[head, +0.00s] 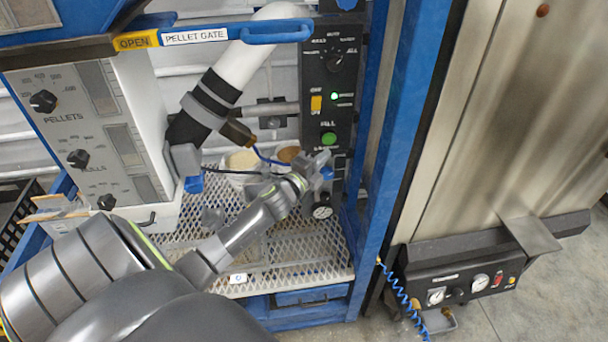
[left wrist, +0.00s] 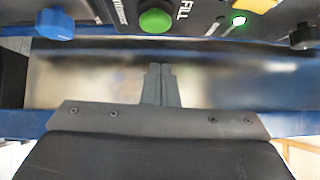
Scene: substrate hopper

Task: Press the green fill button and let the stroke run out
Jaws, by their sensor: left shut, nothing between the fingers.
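The green fill button (head: 328,138) sits on a black control panel (head: 330,75), under the word FILL. It also shows at the top of the left wrist view (left wrist: 156,22), beside a lit green lamp (left wrist: 238,20). My left gripper (head: 322,160) is shut and empty, just below the button in the head view. In the left wrist view its closed fingertips (left wrist: 160,70) point toward the panel, with a gap in the picture between them and the button. I cannot tell the exact distance. My right gripper is not in view.
A white pipe (head: 245,60) with a black collar angles down left of the panel. A mesh shelf (head: 290,245) lies below, with bowls (head: 243,160) at its back. A blue post (head: 385,130) stands right of the panel. A white pellet unit (head: 95,130) stands left.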

